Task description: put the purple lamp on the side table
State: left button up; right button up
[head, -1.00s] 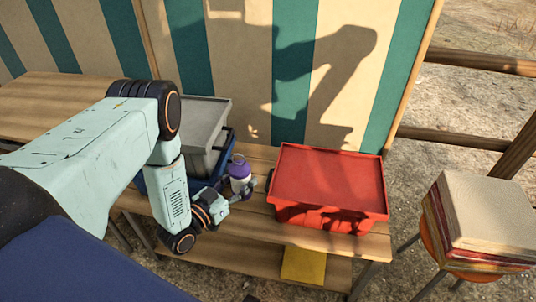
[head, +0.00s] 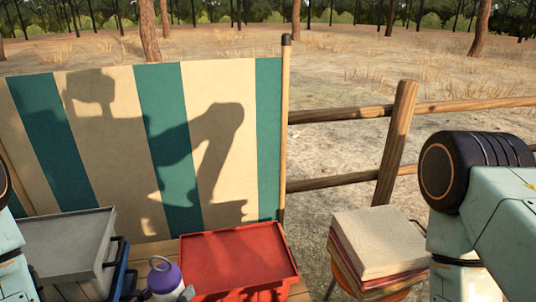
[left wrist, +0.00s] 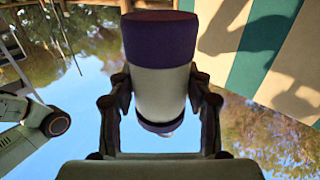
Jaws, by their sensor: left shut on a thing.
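The purple lamp (head: 164,277) has a purple cap with a small loop and a pale body. It shows at the bottom of the head view, beside the red box, and its lower part is cut off by the frame edge. My left gripper (head: 187,294) is shut on it, with only a bit of finger in the head view. In the left wrist view the lamp (left wrist: 162,70) sits between both fingers of that gripper (left wrist: 162,112). My right arm enters at the right, its gripper out of frame. I cannot tell which surface is the side table.
A red lidded box (head: 240,258) stands right of the lamp. A grey lidded bin (head: 65,250) stands left of it, with a blue crate (head: 120,275) beside it. An orange stool (head: 345,283) bears a stack of books or cloths (head: 378,245). A striped screen (head: 170,150) and wooden fence stand behind.

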aim_at(167, 271)
pick_arm(q)
jog(key=r, duration=0.1)
jog(key=w+r, duration=0.1)
jog(key=r, duration=0.1)
jog(key=shift+w+r, duration=0.25)
jog(key=shift+r, duration=0.1)
jog(key=f, duration=0.2)
jog(key=s+f, duration=0.1)
jog(key=f, duration=0.4)
jog(key=shift+s+a+b, duration=0.3)
jog(key=shift+s+b, duration=0.1)
jog(key=w+a+f+n+t+y+b, duration=0.1)
jog(key=w+a+f+y, duration=0.1)
jog(key=a+f, duration=0.3)
jog(key=w+a+f+n+y+b, duration=0.1)
jog(key=w+a+f, duration=0.2)
jog(key=f, duration=0.4)
jog(key=w+a+n+y, duration=0.1)
jog(key=w+a, duration=0.3)
jog(key=w, duration=0.1)
jog(key=shift+a+t+y, duration=0.15)
jog(key=shift+t+y, duration=0.25)
